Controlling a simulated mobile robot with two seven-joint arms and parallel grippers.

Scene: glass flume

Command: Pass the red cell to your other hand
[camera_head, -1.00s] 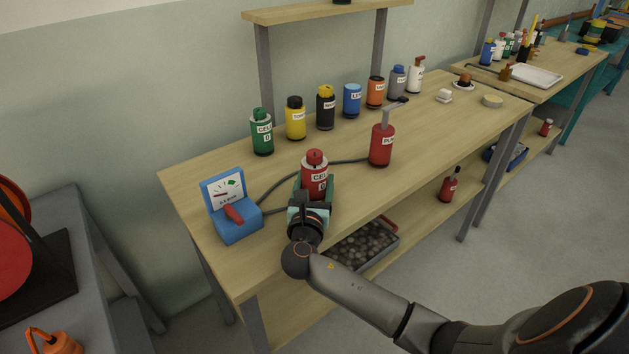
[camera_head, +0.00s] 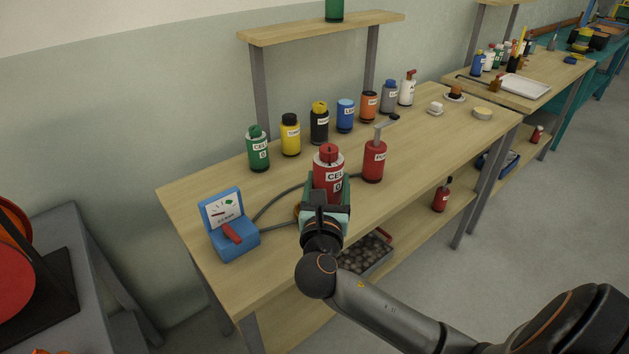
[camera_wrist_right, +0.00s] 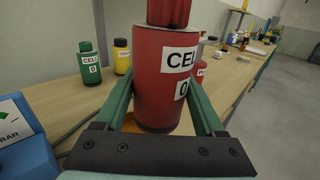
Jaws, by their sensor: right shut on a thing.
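The red cell (camera_head: 328,172) is a red cylinder with a white label and a red cap, upright in front of the bench's middle. My right gripper (camera_head: 327,190) is shut on it, the jaws at its two sides. In the right wrist view the red cell (camera_wrist_right: 165,75) stands between the green fingers of my right gripper (camera_wrist_right: 165,110), and its label reads "CELL 0" in part. Its base appears raised above the bench top. My left gripper is in neither view.
A blue gauge box (camera_head: 228,225) stands at the bench's left end, with a grey hose running to the red pump bottle (camera_head: 375,162). A green cell (camera_head: 258,150), a yellow bottle (camera_head: 290,136) and several others line the back. The wooden bench (camera_head: 440,140) is clear at front right.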

